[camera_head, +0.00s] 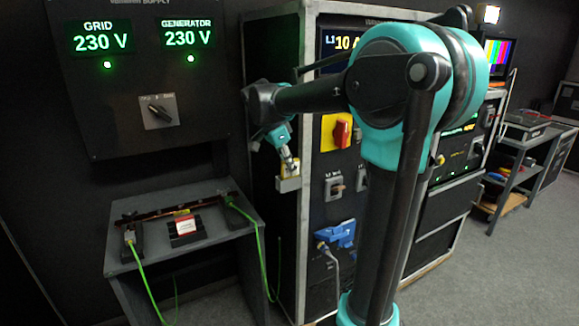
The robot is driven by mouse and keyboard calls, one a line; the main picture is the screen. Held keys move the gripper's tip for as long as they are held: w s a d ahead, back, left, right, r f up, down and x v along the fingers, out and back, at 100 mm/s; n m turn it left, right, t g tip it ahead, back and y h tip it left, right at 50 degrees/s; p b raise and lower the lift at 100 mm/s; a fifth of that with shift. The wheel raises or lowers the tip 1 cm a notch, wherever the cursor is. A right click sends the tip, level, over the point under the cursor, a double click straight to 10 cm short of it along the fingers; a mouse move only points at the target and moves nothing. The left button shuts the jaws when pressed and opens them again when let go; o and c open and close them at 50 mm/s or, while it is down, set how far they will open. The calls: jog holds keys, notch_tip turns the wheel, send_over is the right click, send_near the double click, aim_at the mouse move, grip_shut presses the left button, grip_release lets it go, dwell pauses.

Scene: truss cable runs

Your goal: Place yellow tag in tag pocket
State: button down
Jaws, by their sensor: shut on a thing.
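My gripper (291,164) is at the left side of the tall rack, pointing down. It is shut on the yellow tag (294,168), which shows only as a small yellowish patch at the fingertips. The tag pocket (288,185), a small pale beige box, is fixed on the rack's side directly below the fingertips. The tag is at the pocket's upper opening; I cannot tell how far it is inside.
A grey table (222,246) at the left holds a copper bar (160,213), green cables and a red-and-white label block (187,227). A dark panel (158,80) hangs above. The rack front has a red-and-yellow switch (340,132) and blue connectors (338,235).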

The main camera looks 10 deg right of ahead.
jog(key=c, duration=1.5)
grip_release()
jog(key=v, duration=1.2)
jog(key=shift+r, duration=0.1)
